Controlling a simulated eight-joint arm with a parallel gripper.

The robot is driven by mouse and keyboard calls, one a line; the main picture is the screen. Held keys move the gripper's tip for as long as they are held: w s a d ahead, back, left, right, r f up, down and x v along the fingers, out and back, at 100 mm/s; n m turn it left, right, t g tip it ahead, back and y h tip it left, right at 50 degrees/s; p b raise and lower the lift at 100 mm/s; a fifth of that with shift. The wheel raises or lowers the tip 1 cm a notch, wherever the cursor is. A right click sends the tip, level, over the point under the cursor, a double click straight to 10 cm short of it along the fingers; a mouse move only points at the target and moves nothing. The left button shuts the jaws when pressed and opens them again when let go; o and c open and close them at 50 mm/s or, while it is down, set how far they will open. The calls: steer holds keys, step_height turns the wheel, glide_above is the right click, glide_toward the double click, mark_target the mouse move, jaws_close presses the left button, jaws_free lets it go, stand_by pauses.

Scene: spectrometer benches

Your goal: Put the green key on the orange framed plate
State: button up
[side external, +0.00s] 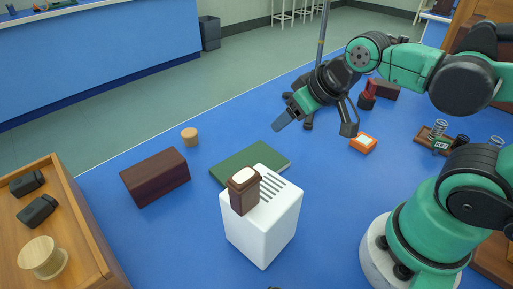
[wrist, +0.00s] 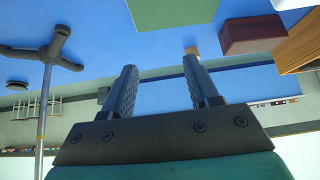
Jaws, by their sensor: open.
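A small dark green piece with white lettering that reads like "KEY" (side external: 441,146) is at the right in the side view, at a small brown wooden tray, partly crowded by my arm. It is the likely green key. The orange framed plate (side external: 363,143), with a pale centre, lies flat on the blue bench left of it. My gripper (side external: 313,127) is open and empty, above the bench and left of the plate in the picture. Its two spread fingers show in the wrist view (wrist: 160,64) with nothing between them. Neither key nor plate shows in the wrist view.
A white slotted box (side external: 262,225) carries a brown piece (side external: 243,190). A green slab (side external: 240,165), a maroon block (side external: 155,177) and a wooden cylinder (side external: 189,137) lie left. Coiled springs (side external: 439,128) stand near the key. A pole stand (side external: 323,35) rises behind my gripper.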

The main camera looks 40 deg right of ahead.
steer(key=d+f+m+g+h, duration=0.1)
steer(key=d+m+g+h, duration=0.25)
steer(key=d+m, duration=0.5)
steer(key=m+g+h, duration=0.1)
steer(key=m+g, duration=1.4)
steer(key=m, duration=0.8)
glide_toward(442, 139)
steer(key=shift+n+t, duration=0.25)
steer(key=x, duration=0.4)
steer(key=shift+s+d, duration=0.1)
steer(key=shift+s, duration=0.05)
steer(key=shift+s+d+f, duration=0.1)
steer(key=shift+s+f, duration=0.05)
steer(key=shift+s, duration=0.2)
steer(key=shift+x, duration=2.7)
jaws_close()
